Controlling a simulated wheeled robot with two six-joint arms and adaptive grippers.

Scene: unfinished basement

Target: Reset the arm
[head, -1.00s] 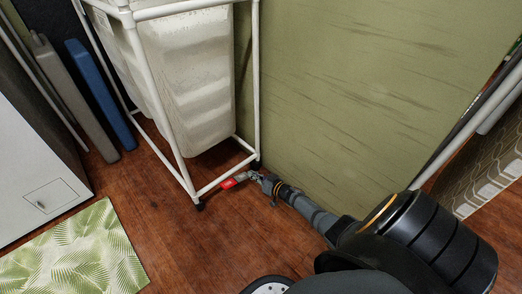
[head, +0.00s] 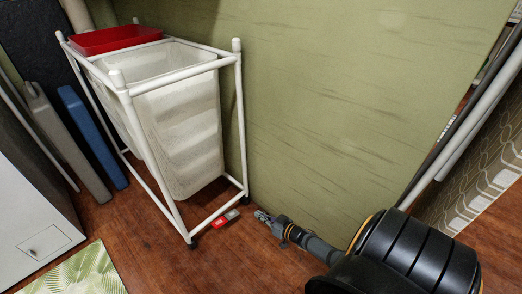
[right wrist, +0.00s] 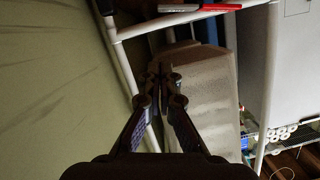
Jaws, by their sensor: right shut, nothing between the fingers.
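My right arm reaches in from the lower right in the head view. Its gripper (head: 261,215) is low over the wood floor, just right of the hamper's front corner. It is shut and empty, and its closed fingers also show in the right wrist view (right wrist: 166,72). A small red and grey item (head: 225,219) lies on the floor by the hamper's bottom rail, a short gap left of the gripper. My left gripper is not in view.
A white-framed hamper (head: 179,215) with a pale bag (head: 185,150) stands against the green wall (head: 350,90). A red tray (head: 115,39) is on its top. A blue panel (head: 92,135), white cabinet (head: 30,215) and leaf-pattern mat (head: 85,275) are left.

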